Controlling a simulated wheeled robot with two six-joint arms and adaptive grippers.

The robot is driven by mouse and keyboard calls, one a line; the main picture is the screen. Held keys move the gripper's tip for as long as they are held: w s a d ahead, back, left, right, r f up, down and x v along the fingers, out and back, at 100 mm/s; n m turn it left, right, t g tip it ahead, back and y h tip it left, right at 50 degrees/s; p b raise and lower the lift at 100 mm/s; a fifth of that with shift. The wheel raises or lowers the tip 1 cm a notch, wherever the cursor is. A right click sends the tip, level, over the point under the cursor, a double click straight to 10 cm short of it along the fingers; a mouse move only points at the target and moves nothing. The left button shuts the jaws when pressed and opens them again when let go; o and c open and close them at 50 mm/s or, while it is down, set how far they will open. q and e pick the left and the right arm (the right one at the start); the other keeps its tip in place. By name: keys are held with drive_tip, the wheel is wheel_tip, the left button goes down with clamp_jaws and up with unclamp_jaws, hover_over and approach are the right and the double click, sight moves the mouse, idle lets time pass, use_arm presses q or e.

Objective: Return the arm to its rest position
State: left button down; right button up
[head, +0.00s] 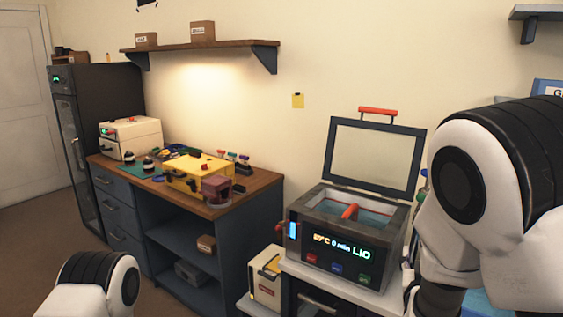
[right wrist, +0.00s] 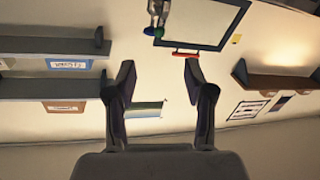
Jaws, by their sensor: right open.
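My right arm (head: 490,190) is raised close to the camera at the right of the head view, and its gripper is outside that view. In the right wrist view my right gripper (right wrist: 160,80) is open with nothing between its fingers. It is up in the air facing the wall, and the picture there is upside down. Part of my left arm (head: 90,285) shows at the bottom left of the head view. My left gripper is not in view.
A dark heated bath (head: 300,215) with its lid (head: 375,155) raised stands on a white-topped stand near my right arm. A wooden-topped workbench (head: 262,182) holds a yellow case (head: 190,180) and small parts. A wall shelf (head: 200,46) hangs above. Floor at the left is clear.

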drive_tip(key=s+d+f+n+g+y, duration=0.1)
drive_tip(key=s+f+g, duration=0.4)
drive_tip(key=f, duration=0.9)
drive_tip(key=s+d+f+g+y, duration=0.1)
drive_tip(key=s+f+g+y, duration=0.35)
drive_tip(key=f, duration=1.05)
drive_tip(key=s+a+f+g, duration=0.1)
drive_tip(key=s+f+g, duration=0.1)
drive_tip(key=s, duration=0.5)
drive_tip(key=s+a+f+g+y, duration=0.1)
drive_tip(key=s+a+f+g, duration=0.1)
drive_tip(key=s+f, duration=0.3)
drive_tip(key=s+a+f+g, duration=0.2)
drive_tip(key=s+f+g, duration=0.1)
drive_tip(key=s, duration=0.7)
drive_tip(key=shift+s+f+n, duration=0.3)
drive_tip(key=shift+f+n, duration=0.1)
drive_tip(key=shift+f, duration=0.05)
